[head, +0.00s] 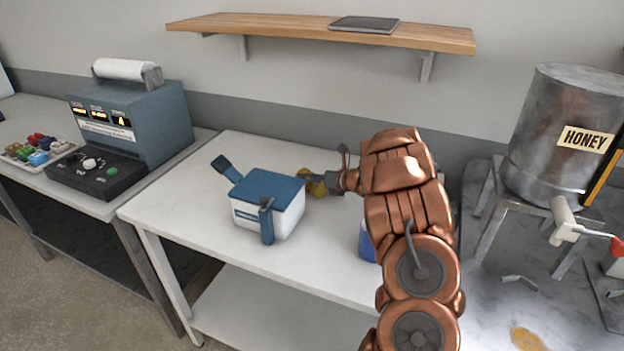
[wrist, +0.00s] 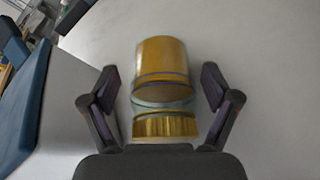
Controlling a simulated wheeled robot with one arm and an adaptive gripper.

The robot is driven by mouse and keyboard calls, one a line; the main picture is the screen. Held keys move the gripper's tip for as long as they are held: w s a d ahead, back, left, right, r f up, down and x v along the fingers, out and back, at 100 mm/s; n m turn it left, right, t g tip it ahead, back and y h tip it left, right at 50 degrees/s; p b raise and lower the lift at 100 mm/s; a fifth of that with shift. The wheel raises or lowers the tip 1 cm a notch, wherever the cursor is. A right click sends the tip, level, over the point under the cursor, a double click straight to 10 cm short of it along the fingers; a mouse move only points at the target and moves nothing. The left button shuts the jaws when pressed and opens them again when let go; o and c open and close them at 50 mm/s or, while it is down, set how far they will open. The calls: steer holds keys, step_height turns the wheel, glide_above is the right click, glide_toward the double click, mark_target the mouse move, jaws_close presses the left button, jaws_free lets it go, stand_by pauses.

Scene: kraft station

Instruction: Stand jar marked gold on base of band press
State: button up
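A jar with amber contents and a gold ribbed lid (wrist: 165,125) lies between my gripper's fingers in the wrist view, with the lid end nearest the palm. In the head view, a small yellow-gold part of it (head: 318,186) shows beside the blue-lidded box, at the tip of my gripper (head: 335,182). My gripper (wrist: 160,100) is open, one finger on each side of the jar, with narrow gaps. Any mark on the jar is not readable. I cannot identify the band press for sure; a red-handled device (head: 612,248) is cut off at the right edge.
A white box with a blue lid (head: 268,186) stands close left of the jar on the white table (head: 165,205). A blue item (head: 367,243) is partly behind my arm. A honey tank (head: 550,135) stands on the right. A wooden shelf (head: 290,27) hangs above.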

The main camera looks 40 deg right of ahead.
stand_by(0.3)
steer(key=shift+r+p, duration=0.15)
steer(key=shift+p, duration=0.15)
steer(key=shift+s+d+b, duration=0.15)
steer(key=shift+s+b, duration=0.15)
steer(key=b+v, duration=0.3)
steer(key=v, duration=0.7)
steer(key=shift+s+b, duration=0.1)
steer(key=shift+b, duration=0.3)
steer(key=shift+s+d+r, duration=0.1)
steer(key=shift+s+r, duration=0.15)
steer(key=shift+s, duration=0.3)
